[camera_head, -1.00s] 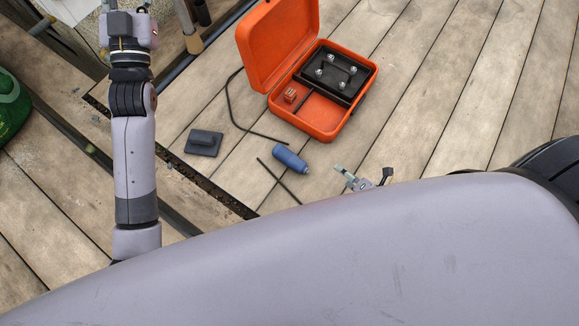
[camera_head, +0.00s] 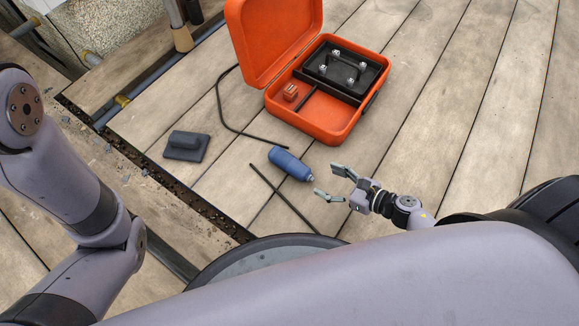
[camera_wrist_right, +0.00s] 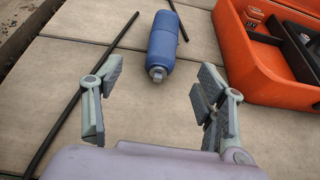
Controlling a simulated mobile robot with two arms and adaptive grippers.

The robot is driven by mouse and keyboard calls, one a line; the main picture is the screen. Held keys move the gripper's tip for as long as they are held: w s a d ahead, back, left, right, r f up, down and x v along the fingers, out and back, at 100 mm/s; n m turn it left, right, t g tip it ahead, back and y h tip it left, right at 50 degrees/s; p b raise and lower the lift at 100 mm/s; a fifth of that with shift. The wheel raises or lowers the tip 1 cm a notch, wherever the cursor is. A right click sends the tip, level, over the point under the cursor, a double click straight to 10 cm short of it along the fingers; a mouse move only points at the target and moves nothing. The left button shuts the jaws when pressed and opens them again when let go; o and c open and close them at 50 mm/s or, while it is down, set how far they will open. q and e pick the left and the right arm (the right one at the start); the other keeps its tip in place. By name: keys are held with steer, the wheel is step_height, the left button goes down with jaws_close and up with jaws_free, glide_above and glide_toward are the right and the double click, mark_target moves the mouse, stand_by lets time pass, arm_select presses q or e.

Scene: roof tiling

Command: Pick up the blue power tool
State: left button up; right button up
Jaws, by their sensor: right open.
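The blue power tool (camera_head: 290,163) is a small blue cylinder with a narrower grey tip, lying on the wooden planks in front of the orange case. In the right wrist view the tool (camera_wrist_right: 163,42) lies ahead of the fingers, its grey tip pointing toward the gripper. My right gripper (camera_head: 330,182) is open and empty, just right of and below the tool's tip, apart from it. In the right wrist view the two fingers of the right gripper (camera_wrist_right: 160,100) are spread wide with bare planks between them. My left arm shows at the left, but its gripper is out of view.
An open orange case (camera_head: 345,128) with a black insert stands behind the tool. A dark flat block with a handle (camera_head: 187,146) lies to the left. A thin black rod (camera_head: 283,198) lies beside the tool, and a black cable (camera_head: 222,110) curves behind. Planks to the right are clear.

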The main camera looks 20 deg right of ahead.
mark_target(298, 166)
steer(key=b+x, duration=0.3)
steer(key=x, duration=0.7)
steer(key=shift+d+f, duration=0.1)
steer(key=b+x, duration=0.1)
steer(key=x, duration=0.1)
steer(key=b+x, duration=0.1)
steer(key=x, duration=0.1)
steer(key=shift+w+d+b, duration=0.15)
steer(key=shift+w+b, duration=0.15)
steer(key=shift+b, duration=0.05)
steer(key=shift+w+a+f, duration=0.2)
steer(key=shift+w+a, duration=0.1)
steer(key=shift+w, duration=0.05)
steer(key=shift+c, duration=0.5)
steer(key=shift+r, duration=0.15)
jaws_close()
